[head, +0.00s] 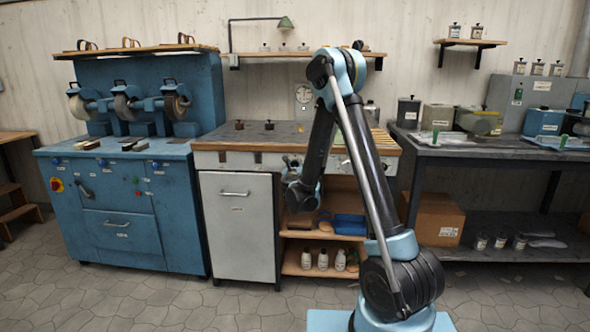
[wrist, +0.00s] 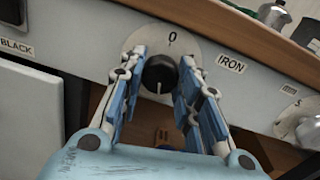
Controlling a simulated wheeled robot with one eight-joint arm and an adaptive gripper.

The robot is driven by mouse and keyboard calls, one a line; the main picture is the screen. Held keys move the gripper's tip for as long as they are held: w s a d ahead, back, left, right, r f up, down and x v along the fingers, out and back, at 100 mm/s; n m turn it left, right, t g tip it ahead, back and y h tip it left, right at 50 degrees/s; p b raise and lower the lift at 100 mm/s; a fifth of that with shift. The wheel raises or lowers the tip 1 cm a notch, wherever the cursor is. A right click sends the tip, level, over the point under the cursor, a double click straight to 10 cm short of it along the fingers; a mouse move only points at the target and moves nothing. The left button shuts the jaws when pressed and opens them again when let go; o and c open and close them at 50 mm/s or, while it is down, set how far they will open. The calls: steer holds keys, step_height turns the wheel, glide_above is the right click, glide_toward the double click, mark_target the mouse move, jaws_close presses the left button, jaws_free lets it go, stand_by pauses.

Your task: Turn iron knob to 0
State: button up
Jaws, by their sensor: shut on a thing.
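The iron knob (wrist: 159,72) is a black dial on a round pale plate, with "0" printed above it and an "IRON" label (wrist: 231,63) to its right in the wrist view. A pale mark shows on the knob's lower side, away from the "0". My gripper (wrist: 161,66) has its blue-padded fingers on either side of the knob and is shut on it. In the head view my arm reaches to the front of the middle bench (head: 228,146); the knob and fingertips are hidden there.
A second dial (wrist: 296,115) is at the right of the panel, and a "BLACK" label (wrist: 16,46) at the left. The wooden bench edge (wrist: 215,30) runs above the knob. Shelves with bottles (head: 322,260) are below the bench.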

steer(key=shift+n, duration=0.3)
steer(key=n, duration=0.8)
steer(key=shift+s+a, duration=0.1)
steer(key=n, duration=0.4)
steer(key=shift+r, duration=0.1)
steer(key=n, duration=0.4)
steer(key=shift+n+h, duration=0.6)
steer(key=shift+n, duration=6.9)
steer(key=shift+n, duration=0.3)
